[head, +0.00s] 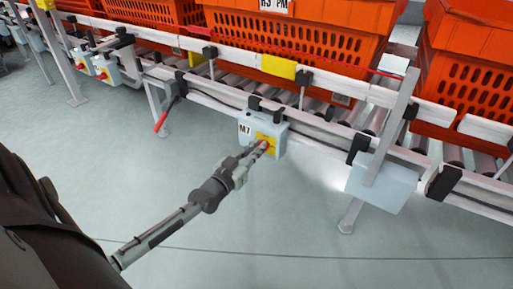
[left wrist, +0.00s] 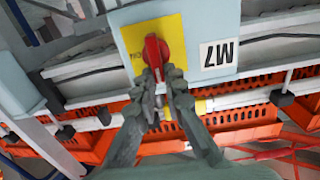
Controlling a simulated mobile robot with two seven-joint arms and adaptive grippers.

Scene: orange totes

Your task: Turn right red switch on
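A red switch knob (head: 265,146) sits on a yellow plate on the front of a pale blue-grey box (head: 246,126) marked M7, fixed to the conveyor rail. In the left wrist view the red switch (left wrist: 155,50) is close, on its yellow plate beside the M7 label (left wrist: 217,53). My left gripper (head: 258,151) reaches the switch from the lower left. In the left wrist view the fingertips of my left gripper (left wrist: 162,74) are close together, with the knob's near end between them. My right gripper is not in view.
Orange totes (head: 285,50) stand on the roller conveyor behind the rail. Other boxes with red switches (head: 103,74) are at the far left. A plain grey box (head: 383,183) hangs to the right. The floor in front is clear.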

